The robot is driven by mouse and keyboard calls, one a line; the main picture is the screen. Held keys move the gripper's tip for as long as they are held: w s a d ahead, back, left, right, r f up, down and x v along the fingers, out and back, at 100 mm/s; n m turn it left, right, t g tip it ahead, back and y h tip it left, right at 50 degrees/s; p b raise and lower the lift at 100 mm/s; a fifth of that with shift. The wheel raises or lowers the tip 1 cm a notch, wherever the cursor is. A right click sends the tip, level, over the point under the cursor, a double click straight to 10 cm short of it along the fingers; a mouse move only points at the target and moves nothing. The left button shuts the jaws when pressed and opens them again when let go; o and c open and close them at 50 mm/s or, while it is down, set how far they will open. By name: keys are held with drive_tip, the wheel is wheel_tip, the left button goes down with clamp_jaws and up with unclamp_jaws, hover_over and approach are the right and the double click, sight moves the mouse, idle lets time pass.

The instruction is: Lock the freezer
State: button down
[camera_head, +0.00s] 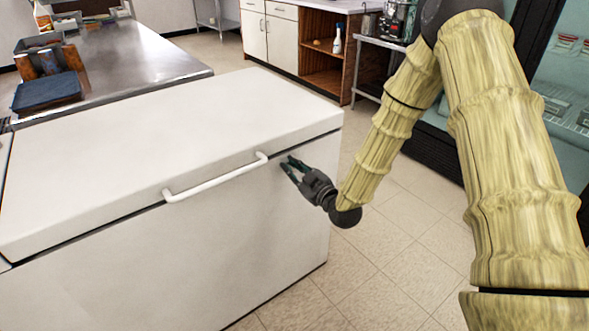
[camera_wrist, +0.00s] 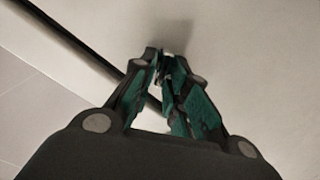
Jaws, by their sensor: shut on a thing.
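The white chest freezer (camera_head: 110,255) has its lid (camera_head: 170,140) down, with a dark seam under the lid's edge. A white bar handle (camera_head: 215,180) runs along the lid's front edge. My gripper (camera_head: 289,167) is at the freezer's front face, right of the handle and just below the seam. In the wrist view, my gripper (camera_wrist: 165,65) has its fingertips close together against the white panel (camera_wrist: 245,60), beside the dark seam (camera_wrist: 85,55). It is shut on a small part there. The fingers mostly hide this part, so I cannot make out the lock's state.
A metal counter (camera_head: 140,55) with a dark blue item (camera_head: 47,92) on it stands behind the freezer. White cabinets and brown open shelves (camera_head: 320,65) are at the back. Tiled floor (camera_head: 400,250) is clear right of the freezer, below my arm.

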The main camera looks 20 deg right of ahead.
drive_tip(key=shift+s+a+f+n+b, duration=0.15)
drive_tip(key=shift+n+b, duration=0.65)
drive_tip(key=shift+n, duration=1.25)
drive_tip(key=shift+w+f+n+b, duration=0.15)
drive_tip(key=shift+n+b, duration=0.7)
drive_tip(key=shift+n, duration=1.25)
drive_tip(key=shift+s+a+f+n+b, duration=0.15)
drive_tip(key=shift+n+b, duration=0.65)
drive_tip(key=shift+n, duration=1.25)
drive_tip(key=shift+d, duration=0.1)
drive_tip(key=c, duration=1.6)
unclamp_jaws()
drive_tip(key=shift+o, duration=0.2)
drive_tip(key=v, duration=1.2)
